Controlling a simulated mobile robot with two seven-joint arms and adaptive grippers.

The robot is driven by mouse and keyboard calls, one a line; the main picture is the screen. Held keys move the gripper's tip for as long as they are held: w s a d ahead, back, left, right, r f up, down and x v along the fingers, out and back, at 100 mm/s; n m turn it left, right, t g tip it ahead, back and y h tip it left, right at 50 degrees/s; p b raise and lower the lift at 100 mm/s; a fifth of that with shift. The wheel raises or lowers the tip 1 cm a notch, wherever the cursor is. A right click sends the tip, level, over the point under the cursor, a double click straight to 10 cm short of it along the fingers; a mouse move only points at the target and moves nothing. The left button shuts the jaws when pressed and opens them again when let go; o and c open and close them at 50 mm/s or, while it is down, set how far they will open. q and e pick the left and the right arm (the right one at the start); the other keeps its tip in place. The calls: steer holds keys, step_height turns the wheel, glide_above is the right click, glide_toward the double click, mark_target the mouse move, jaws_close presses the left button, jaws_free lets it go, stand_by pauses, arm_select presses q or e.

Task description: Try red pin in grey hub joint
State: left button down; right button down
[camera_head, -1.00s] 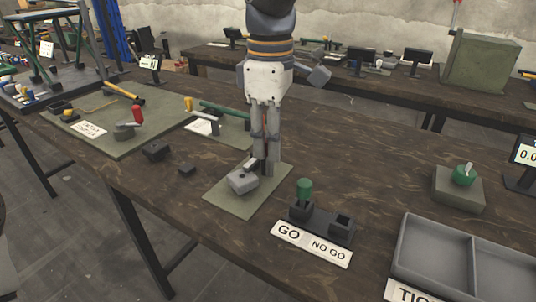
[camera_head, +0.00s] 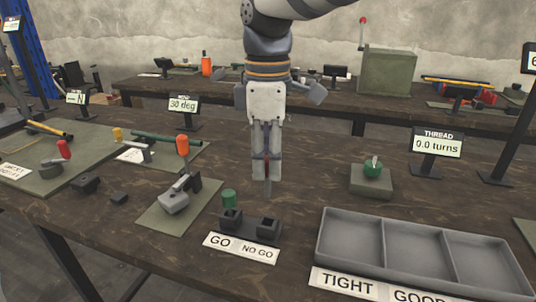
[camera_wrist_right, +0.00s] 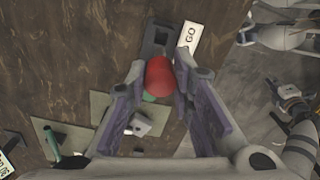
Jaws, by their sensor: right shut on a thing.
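My right gripper (camera_head: 267,178) is shut on the red pin (camera_wrist_right: 159,77). In the right wrist view its red head shows between the fingers; in the head view only a little red shows, with a grey tip below. The gripper hangs upright above the table, behind the GO / NO GO gauge. The grey hub joint (camera_head: 175,201) lies on a small green mat (camera_head: 160,221), left of the gripper and apart from it. It also shows in the right wrist view (camera_wrist_right: 142,126). Part of my left arm seems to show at the wrist view's right edge; its jaws are unclear.
The GO / NO GO gauge (camera_head: 250,228) holds a green-headed plug (camera_head: 228,198). A grey divided tray (camera_head: 385,250) stands at right. A green-knobbed block (camera_head: 371,180) stands behind it. An orange-handled tool (camera_head: 183,146) rises behind the hub. Table between gripper and knobbed block is clear.

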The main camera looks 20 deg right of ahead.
mark_target(268, 196)
steer(key=shift+f, duration=2.5)
steer(key=shift+f, duration=1.95)
steer(key=c, duration=1.3)
jaws_free()
step_height(268, 196, up, 12)
steer(key=shift+s+r, duration=0.1)
